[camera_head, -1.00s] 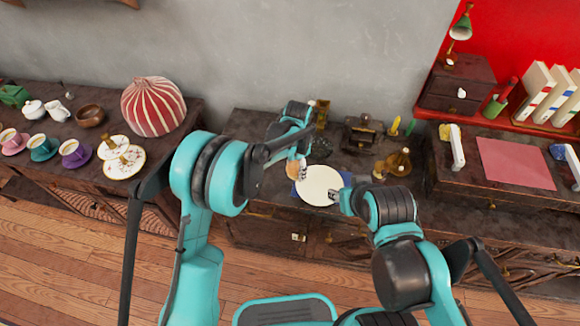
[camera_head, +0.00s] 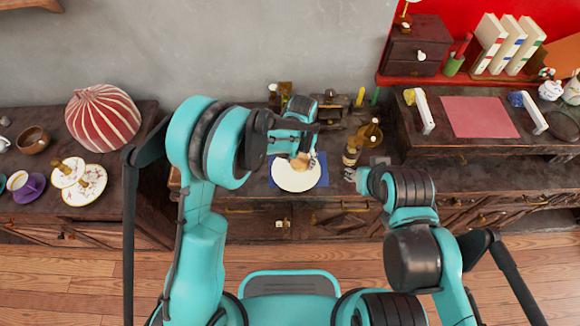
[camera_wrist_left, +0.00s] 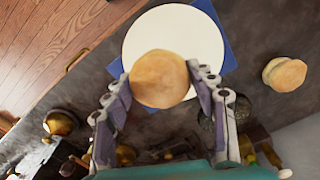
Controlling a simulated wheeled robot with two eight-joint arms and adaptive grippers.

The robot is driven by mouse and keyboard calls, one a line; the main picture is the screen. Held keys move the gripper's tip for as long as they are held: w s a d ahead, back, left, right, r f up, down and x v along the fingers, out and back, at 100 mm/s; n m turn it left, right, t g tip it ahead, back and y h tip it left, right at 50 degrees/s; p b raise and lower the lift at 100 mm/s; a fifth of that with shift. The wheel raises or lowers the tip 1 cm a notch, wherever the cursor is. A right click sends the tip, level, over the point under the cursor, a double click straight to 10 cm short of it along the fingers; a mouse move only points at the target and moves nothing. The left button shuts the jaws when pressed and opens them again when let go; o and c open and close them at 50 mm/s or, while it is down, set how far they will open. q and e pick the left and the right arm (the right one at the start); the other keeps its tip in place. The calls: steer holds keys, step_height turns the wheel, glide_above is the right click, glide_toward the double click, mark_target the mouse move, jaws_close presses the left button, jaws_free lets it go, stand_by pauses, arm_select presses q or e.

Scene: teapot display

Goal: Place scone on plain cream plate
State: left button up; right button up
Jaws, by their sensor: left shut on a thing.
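My left gripper (camera_head: 304,161) is shut on a round golden-brown scone (camera_head: 300,160). In the left wrist view the scone (camera_wrist_left: 159,78) sits between the two fingers (camera_wrist_left: 162,85) and overlaps the near edge of the plain cream plate (camera_wrist_left: 172,38). In the head view the plate (camera_head: 295,181) lies on a blue mat, with the scone over its far part. I cannot tell whether the scone touches the plate. My right gripper (camera_head: 352,175) is to the right of the plate, apart from it; its jaw opening is too small to read.
A second scone (camera_wrist_left: 285,74) lies on the dark cabinet top beside the plate. The blue mat (camera_head: 319,174) shows around the plate. Cups, saucers and a red striped dome (camera_head: 103,118) stand at left.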

arm_select(q)
steer(key=b, duration=0.1)
glide_above(286, 171)
step_height(286, 171, down, 3)
steer(key=shift+f, duration=0.15)
steer(key=shift+w+f+b, duration=0.1)
steer(key=shift+f+b, duration=0.75)
steer(key=shift+f, duration=1.1)
steer(key=shift+f, duration=0.1)
steer(key=o, duration=1.2)
steer(key=shift+c, duration=0.2)
steer(key=shift+r, duration=0.4)
step_height(286, 171, up, 12)
steer(key=p, duration=0.4)
steer(key=shift+f, duration=0.2)
